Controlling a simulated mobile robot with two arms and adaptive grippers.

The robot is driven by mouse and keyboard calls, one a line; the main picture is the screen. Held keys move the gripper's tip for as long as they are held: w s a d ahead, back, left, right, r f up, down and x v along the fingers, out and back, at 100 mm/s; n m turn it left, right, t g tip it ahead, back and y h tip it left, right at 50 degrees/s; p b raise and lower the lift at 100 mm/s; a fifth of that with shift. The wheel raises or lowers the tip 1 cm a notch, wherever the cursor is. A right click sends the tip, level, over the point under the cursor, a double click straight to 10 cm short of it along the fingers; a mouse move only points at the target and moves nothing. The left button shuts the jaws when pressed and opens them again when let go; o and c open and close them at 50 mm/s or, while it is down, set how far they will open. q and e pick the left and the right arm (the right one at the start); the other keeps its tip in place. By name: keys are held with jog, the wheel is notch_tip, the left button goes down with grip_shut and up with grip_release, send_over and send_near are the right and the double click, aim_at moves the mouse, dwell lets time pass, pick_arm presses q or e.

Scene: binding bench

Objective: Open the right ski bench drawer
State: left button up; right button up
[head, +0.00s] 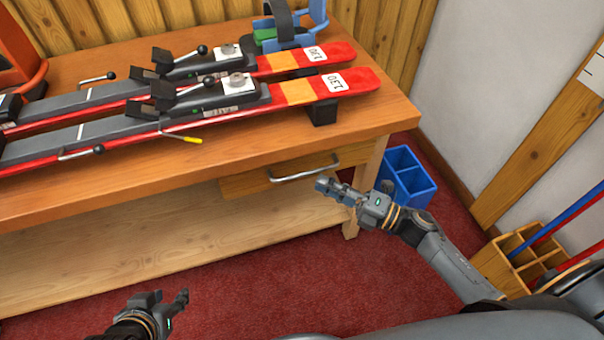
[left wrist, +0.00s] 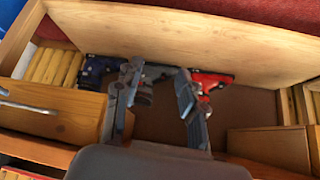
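The right drawer (head: 250,182) is a light wooden front with a curved metal handle (head: 303,171), under the right end of the ski bench (head: 180,167). Its front sits below the overhanging top and looks shut. My right gripper (head: 325,186) is just right of and in front of the handle, apart from it as far as I can see. Its fingers are seen side-on, so their gap is unclear. My left gripper (head: 167,299) is low over the floor at the lower left, open and empty. Its spread fingers also show in the left wrist view (left wrist: 158,92).
Two red skis (head: 345,82) in clamps lie on the bench top. A blue divided bin (head: 405,180) stands on the floor beside the right bench leg. A wooden divided box (head: 510,265) with poles is at the right. Red carpet in front is clear.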

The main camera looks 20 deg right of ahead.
aim_at(302, 173)
pick_arm(q)
jog(key=shift+w+d+r+t, duration=0.2)
jog(key=shift+w+r+t, duration=0.05)
jog(key=shift+w, duration=0.2)
jog(key=shift+w+d+r+t, duration=0.15)
jog(key=shift+w+r+t, duration=0.1)
jog(key=shift+w, duration=0.2)
pick_arm(e)
jog(key=x, duration=0.6)
jog(key=shift+w+a, duration=0.25)
grip_shut()
